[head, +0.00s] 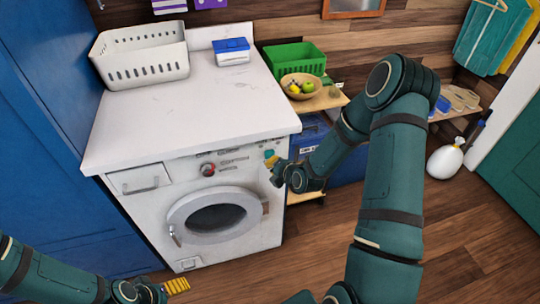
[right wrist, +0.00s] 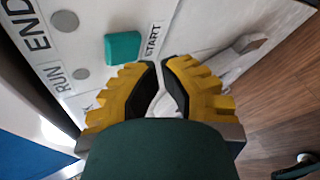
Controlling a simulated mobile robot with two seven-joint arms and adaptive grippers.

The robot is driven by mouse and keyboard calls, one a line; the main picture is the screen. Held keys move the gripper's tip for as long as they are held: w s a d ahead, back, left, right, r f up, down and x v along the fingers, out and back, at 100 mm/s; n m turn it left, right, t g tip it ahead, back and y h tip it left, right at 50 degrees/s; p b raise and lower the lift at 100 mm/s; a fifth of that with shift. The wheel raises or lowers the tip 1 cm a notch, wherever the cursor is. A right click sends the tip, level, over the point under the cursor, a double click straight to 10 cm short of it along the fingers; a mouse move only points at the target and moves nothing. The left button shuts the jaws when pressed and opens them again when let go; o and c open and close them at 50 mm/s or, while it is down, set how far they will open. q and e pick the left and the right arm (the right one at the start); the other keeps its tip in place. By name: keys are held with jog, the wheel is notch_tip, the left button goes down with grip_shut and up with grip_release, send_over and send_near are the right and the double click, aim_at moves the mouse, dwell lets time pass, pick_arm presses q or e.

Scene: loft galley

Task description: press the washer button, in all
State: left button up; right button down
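The white washer (head: 215,205) stands at the left with its round door closed. A teal button (right wrist: 122,48) sits on its panel beside the word START; it also shows small in the head view (head: 269,153). My right gripper (head: 272,161) is at the right end of the panel. In the right wrist view its yellow fingers (right wrist: 159,64) are drawn together at the tips, with nothing seen held. The tips are just beside the button; contact cannot be told. My left gripper (head: 178,286) is low in front of the washer, its opening unclear.
The panel has a red-ringed knob (head: 207,169) and grey round lamps (right wrist: 65,21) near END and RUN. A white basket (head: 140,57) and a blue-lidded box (head: 231,51) stand on top. A shelf with a fruit bowl (head: 301,87) is right of the washer.

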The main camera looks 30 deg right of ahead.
dwell(0.5)
jog(key=shift+w+d+b, duration=0.1)
jog(key=shift+w+b, duration=0.35)
jog(key=shift+w+d+b, duration=0.1)
jog(key=shift+w+b, duration=0.2)
jog(key=shift+w, duration=0.2)
dwell(0.6)
jog(key=shift+s, duration=0.1)
jog(key=shift+s+a+b, duration=0.2)
jog(key=shift+s+b, duration=0.1)
jog(key=shift+s, duration=0.55)
jog(key=shift+s+a, duration=0.2)
jog(key=shift+s, duration=0.6)
jog(key=shift+s+a, duration=0.15)
jog(key=shift+s, duration=0.7)
jog(key=shift+s+a, duration=0.2)
jog(key=shift+s, duration=0.6)
